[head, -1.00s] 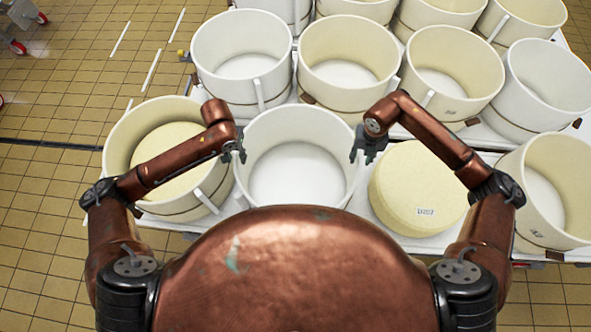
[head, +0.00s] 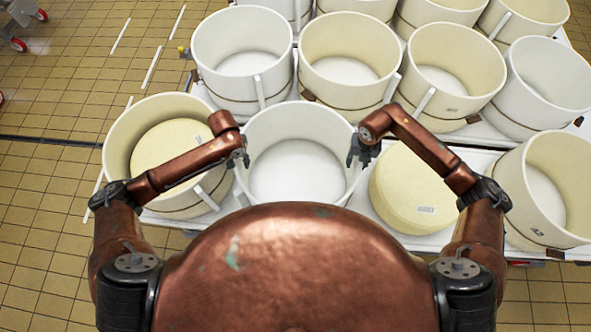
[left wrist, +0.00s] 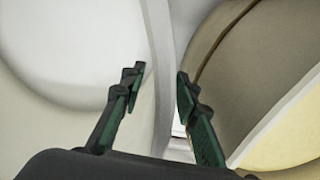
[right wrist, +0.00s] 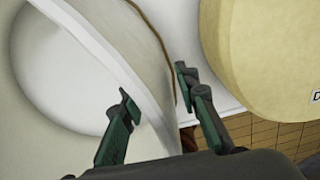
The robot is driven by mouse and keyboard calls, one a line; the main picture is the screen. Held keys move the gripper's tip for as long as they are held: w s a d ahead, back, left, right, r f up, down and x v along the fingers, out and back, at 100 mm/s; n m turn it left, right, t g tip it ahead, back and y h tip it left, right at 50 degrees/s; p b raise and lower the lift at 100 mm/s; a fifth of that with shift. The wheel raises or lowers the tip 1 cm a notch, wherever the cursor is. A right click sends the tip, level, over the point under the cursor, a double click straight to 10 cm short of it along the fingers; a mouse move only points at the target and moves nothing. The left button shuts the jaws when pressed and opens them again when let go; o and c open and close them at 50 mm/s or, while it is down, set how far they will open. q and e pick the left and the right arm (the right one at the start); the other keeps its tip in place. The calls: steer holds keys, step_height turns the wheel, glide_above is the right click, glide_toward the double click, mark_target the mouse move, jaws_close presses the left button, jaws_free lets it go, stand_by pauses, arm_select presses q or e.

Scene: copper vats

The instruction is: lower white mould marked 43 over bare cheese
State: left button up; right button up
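A white mould (head: 300,120) stands upright and empty in the front row, between my grippers; no number shows on it. My left gripper (head: 239,158) is open at its left wall, and my right gripper (head: 362,153) is open at its right wall. In the left wrist view the wall (left wrist: 160,60) passes between the fingers (left wrist: 158,80). In the right wrist view the wall (right wrist: 110,75) also runs between the spread fingers (right wrist: 153,85). The bare cheese (head: 405,185), a pale yellow wheel with a small label, lies just right of this mould.
A mould (head: 535,215) with a small dark mark, possibly 43, stands at the far right. A mould holding cheese (head: 125,125) stands at the left. Several empty moulds, including a white one (head: 215,40), crowd the back of the white table. Tiled floor is open at left.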

arm_select(q)
steer(key=shift+f, duration=0.45)
arm_select(e)
steer(key=shift+f, duration=0.45)
arm_select(q)
jaws_close()
arm_select(e)
jaws_close()
